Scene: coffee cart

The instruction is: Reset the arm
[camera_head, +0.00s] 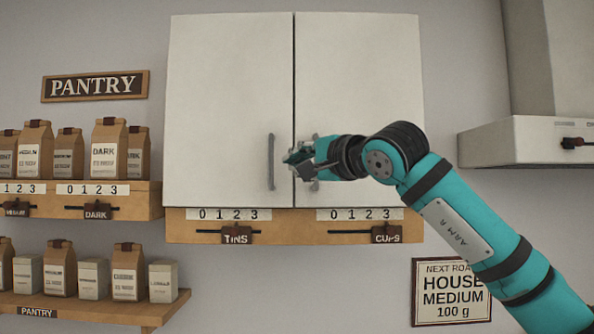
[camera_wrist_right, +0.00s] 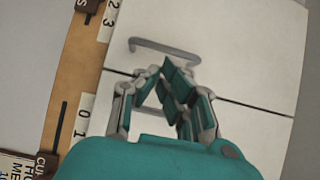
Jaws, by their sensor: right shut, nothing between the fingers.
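My right gripper (camera_head: 296,160) is in front of the white two-door wall cabinet, near the seam between the doors. It is shut and empty. The left door (camera_head: 225,90) and right door (camera_head: 355,80) both look closed. The left door's grey handle (camera_head: 271,162) is clear of the fingers, just left of them. The right door's handle (camera_head: 315,180) is mostly hidden behind the gripper. In the wrist view the gripper (camera_wrist_right: 167,75) points at the doors, with a handle (camera_wrist_right: 165,48) beyond the fingertips. Whether the fingers touch a door cannot be told. My left gripper is out of view.
Below the cabinet is a wooden rail (camera_head: 290,229) with TINS and CUPS sliders. Wooden shelves (camera_head: 90,302) with coffee bags are at left. A grey hood (camera_head: 520,142) is at right, and a framed sign (camera_head: 425,300) hangs below.

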